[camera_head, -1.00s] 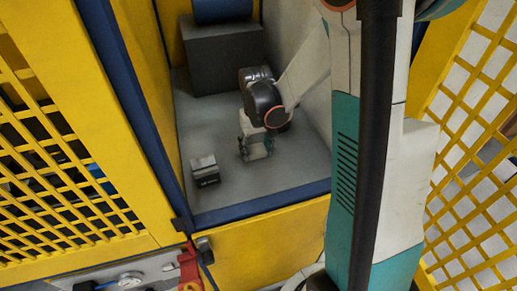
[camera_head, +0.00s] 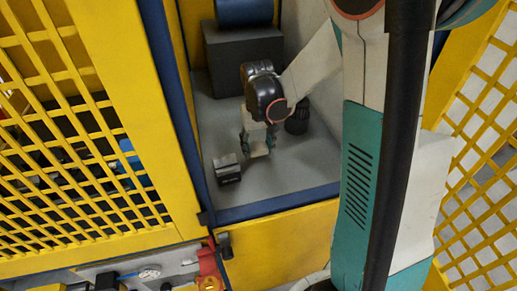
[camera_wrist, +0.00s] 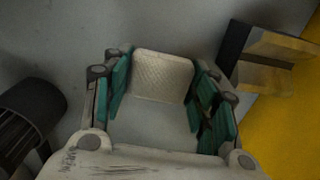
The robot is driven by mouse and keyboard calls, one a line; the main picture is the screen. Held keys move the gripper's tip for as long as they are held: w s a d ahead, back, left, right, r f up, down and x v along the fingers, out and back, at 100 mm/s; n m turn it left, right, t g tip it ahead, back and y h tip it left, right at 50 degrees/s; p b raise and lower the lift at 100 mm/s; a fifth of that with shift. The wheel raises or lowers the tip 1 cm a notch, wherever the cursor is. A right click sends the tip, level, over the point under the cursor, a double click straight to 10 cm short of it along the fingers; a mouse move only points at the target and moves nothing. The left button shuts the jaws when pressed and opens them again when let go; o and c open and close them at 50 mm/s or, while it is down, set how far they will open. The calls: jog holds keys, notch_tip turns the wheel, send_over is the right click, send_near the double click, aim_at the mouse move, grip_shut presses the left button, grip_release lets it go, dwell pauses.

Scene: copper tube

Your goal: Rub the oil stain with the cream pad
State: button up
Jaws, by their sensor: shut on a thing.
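The cream pad (camera_wrist: 163,75) has a quilted face and sits between the teal fingers of my gripper (camera_wrist: 161,92) in the wrist view. My gripper is shut on it. In the head view my gripper (camera_head: 257,143) is low over the grey floor of the yellow-framed bay, with the pad's pale edge (camera_head: 259,151) below the fingers. I cannot tell whether the pad touches the floor. I cannot make out the oil stain in either view; the pad or gripper may hide it.
A small black and pale block (camera_head: 227,168) stands left of my gripper; it also shows in the wrist view (camera_wrist: 275,62). A dark cylinder (camera_head: 297,122) stands to the right. A dark box (camera_head: 243,60) with a blue cylinder (camera_head: 244,11) is behind. Blue edging (camera_head: 278,204) bounds the front.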

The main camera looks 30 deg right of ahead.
aim_at(257, 146)
jog(key=shift+w+a+r, duration=0.1)
jog(key=shift+w+r, duration=0.05)
jog(key=shift+r, duration=0.4)
jog(key=shift+r+p, duration=1.3)
jog(key=shift+r, duration=0.4)
jog(key=shift+f, duration=0.15)
